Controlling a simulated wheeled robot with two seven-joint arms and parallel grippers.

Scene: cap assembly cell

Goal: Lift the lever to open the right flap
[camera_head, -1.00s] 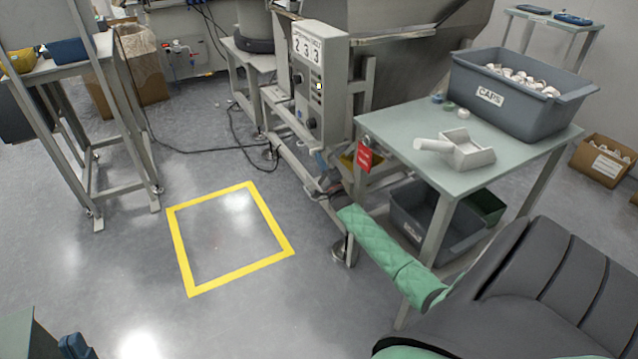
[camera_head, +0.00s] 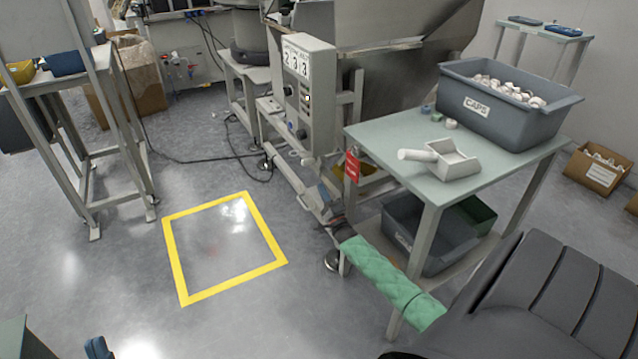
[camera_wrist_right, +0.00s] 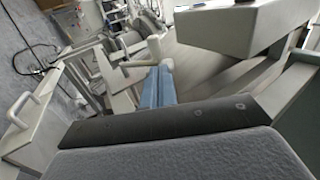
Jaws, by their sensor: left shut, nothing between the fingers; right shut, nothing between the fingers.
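My right gripper (camera_wrist_right: 157,88) shows in the right wrist view as blue fingers, shut with nothing between them. A pale knob-like bar (camera_wrist_right: 157,46) stands just beyond the fingertips; I cannot tell whether they touch it or whether it is the lever. A pale panel with a bow handle (camera_wrist_right: 35,100) is at the left of that view. In the head view, the machine with the control box (camera_head: 308,95) stands at centre; I cannot make out the right flap with certainty. My left gripper (camera_head: 97,348) is partly in view at the bottom left, shut and empty, away from the machine.
A table (camera_head: 385,135) right of the machine holds a scoop (camera_head: 455,160) and a grey caps bin (camera_head: 520,115). Green padding (camera_head: 390,285) lies along its lower front. A yellow floor square (camera_head: 225,290) is empty. A frame stand (camera_head: 90,190) is at the left.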

